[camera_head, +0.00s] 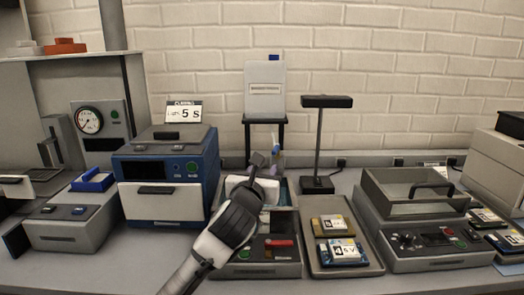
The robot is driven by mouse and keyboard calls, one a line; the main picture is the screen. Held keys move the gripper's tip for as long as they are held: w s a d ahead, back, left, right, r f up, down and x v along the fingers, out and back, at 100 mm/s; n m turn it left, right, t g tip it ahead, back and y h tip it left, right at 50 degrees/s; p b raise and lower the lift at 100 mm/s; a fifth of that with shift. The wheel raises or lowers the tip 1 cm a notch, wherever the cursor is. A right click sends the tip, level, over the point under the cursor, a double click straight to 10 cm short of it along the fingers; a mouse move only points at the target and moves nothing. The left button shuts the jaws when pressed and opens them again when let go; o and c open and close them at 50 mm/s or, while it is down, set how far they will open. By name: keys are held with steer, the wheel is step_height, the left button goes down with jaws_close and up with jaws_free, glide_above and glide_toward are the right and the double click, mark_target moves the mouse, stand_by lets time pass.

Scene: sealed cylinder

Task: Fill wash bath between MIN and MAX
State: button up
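A grey tank unit (417,198) with a clear-walled top, a black handle and a control panel stands at the right; it looks like the wash bath. No MIN or MAX marks or liquid level can be read in it. A white container (265,92) with a blue cap and a label stands on a black stand at the back centre. My gripper (264,162) is in front of that stand, above a low unit with a red switch (279,243). A small blue and white item (275,145) shows just behind my gripper. Whether the fingers hold it is too small to tell.
A blue box machine (168,170) with a sign stands left of my arm. A tray (318,262) with labelled parts lies between the red-switch unit and the tank unit. A black lamp-like post (319,140) rises behind the tray. Several labelled parts lie at the far right.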

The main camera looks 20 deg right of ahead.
mark_target(274, 153)
steer(key=p+x, duration=0.4)
steer(key=x, duration=0.9)
steer(key=shift+w+d+r, duration=0.1)
steer(key=shift+d, duration=0.1)
jaws_close()
